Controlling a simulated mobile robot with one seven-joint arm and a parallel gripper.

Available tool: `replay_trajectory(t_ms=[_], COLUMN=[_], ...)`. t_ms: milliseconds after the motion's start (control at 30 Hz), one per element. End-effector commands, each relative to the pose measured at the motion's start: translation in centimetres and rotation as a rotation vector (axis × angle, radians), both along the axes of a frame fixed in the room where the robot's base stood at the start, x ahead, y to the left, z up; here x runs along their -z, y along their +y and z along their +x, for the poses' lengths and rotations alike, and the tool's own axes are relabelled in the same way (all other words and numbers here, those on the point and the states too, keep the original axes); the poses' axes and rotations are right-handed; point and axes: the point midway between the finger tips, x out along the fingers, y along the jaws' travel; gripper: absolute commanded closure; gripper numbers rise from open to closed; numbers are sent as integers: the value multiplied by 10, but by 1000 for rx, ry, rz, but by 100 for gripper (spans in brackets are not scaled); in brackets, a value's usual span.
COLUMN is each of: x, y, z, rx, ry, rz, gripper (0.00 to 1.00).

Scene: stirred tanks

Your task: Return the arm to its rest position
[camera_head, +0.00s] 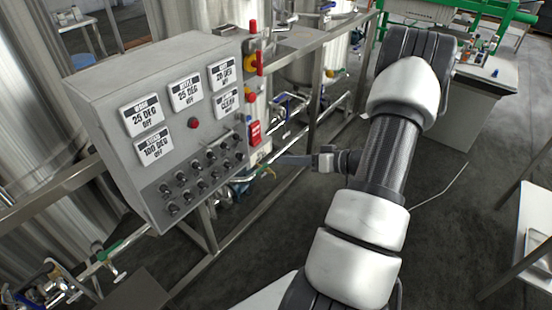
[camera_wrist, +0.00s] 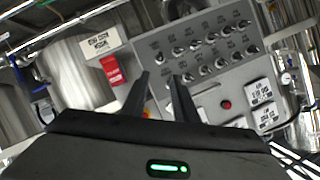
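My arm (camera_head: 385,170) reaches up and forward on the right side of the head view, bent at the top. My gripper (camera_head: 284,160) points left toward the grey control panel (camera_head: 110,82), near its lower right edge. In the wrist view, the two dark fingers of my gripper (camera_wrist: 158,76) stand apart with nothing between them. The panel (camera_wrist: 215,75) with its rows of black knobs lies ahead of the fingers. They look clear of the panel, but the exact distance cannot be told.
A red switch (camera_head: 255,132) sits beside the panel's right edge. A metal rail frame (camera_head: 310,55), pipes and steel tanks (camera_head: 30,90) stand behind. Grey floor (camera_head: 450,215) is open between.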

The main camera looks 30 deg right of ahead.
Motion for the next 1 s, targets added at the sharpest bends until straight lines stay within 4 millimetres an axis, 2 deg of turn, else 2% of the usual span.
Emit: replay_trajectory(t_ms=[233,667,767,867,967,1000], x=[-4,-4,-9,-28,-67,-87], y=[-4,-4,-5,-10,-16,-17], z=[-8,-8,-2,22,57,70], rx=[-2,-1,7,43,118,157], ry=[0,0,0,5,15,22], rz=[1,1,-28,-141,-331,-414], gripper=[73,73,73,73,73,73])
